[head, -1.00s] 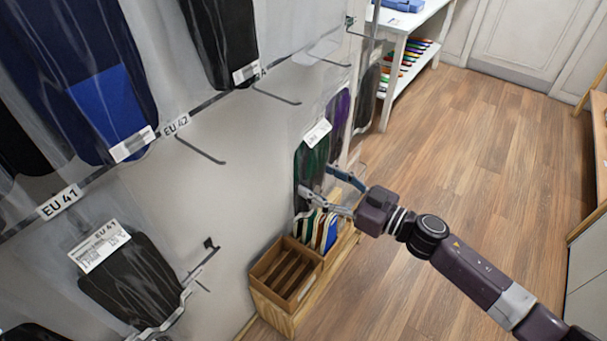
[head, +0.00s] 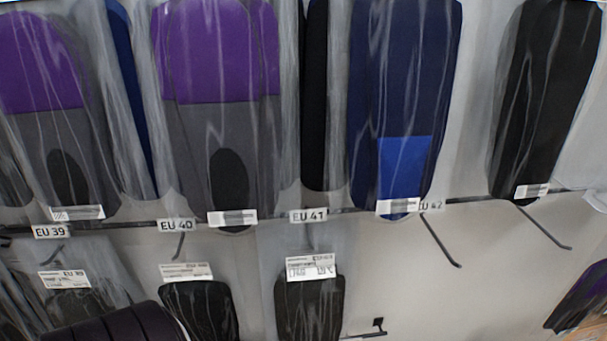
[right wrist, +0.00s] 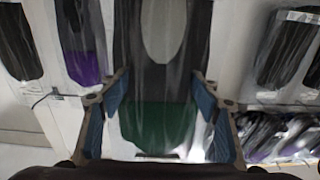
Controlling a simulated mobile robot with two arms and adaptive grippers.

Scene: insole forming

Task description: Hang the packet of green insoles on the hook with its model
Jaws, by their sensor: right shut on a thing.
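My right gripper (right wrist: 163,115) shows in the right wrist view with a blue-padded finger on each side of a clear packet of green insoles (right wrist: 160,124). The packet has a green end and a dark grey part with a pale oval. The gripper is shut on it. The head view does not show this packet or either gripper. Empty hooks show there: one below the EU 42 label (head: 440,240), one farther right (head: 545,226) and one low down (head: 366,332).
In the head view, purple-grey packets (head: 215,60), a blue packet (head: 405,80) and a black packet (head: 548,95) hang in the upper row. Dark packets (head: 310,305) hang below. The right wrist view shows a purple-tipped packet (right wrist: 84,45) and a dark packet (right wrist: 288,48) at the sides.

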